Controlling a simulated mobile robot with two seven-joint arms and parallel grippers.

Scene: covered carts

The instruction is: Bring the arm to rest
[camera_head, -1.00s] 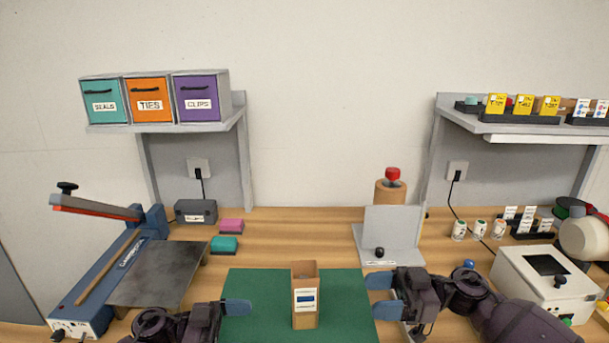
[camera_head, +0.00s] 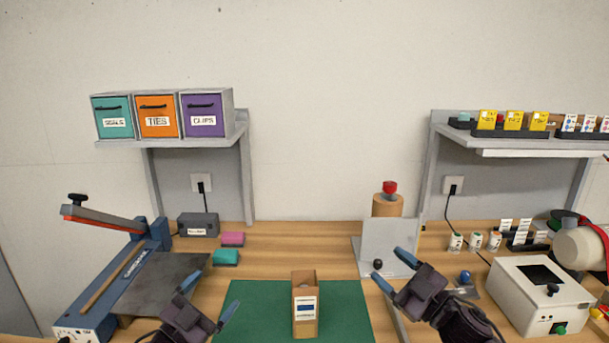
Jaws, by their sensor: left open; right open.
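My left gripper (camera_head: 205,298) is open and empty, raised over the left edge of the green mat (camera_head: 250,316) and the front of the dark plate. Its blue fingertips point up and to the right. My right gripper (camera_head: 394,270) is open and empty, to the right of the mat and in front of the grey upright panel. Its two blue fingertips are spread apart. A brown cardboard box (camera_head: 305,318) with a white and blue label stands upright on the mat between the grippers, apart from both. Its top looks open.
A blue sealer (camera_head: 100,296) with a dark plate (camera_head: 160,282) stands at left. A grey panel stand (camera_head: 385,240) is behind my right gripper. A white device (camera_head: 530,302) and several small cups (camera_head: 475,241) are at right. Shelves hang above both sides.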

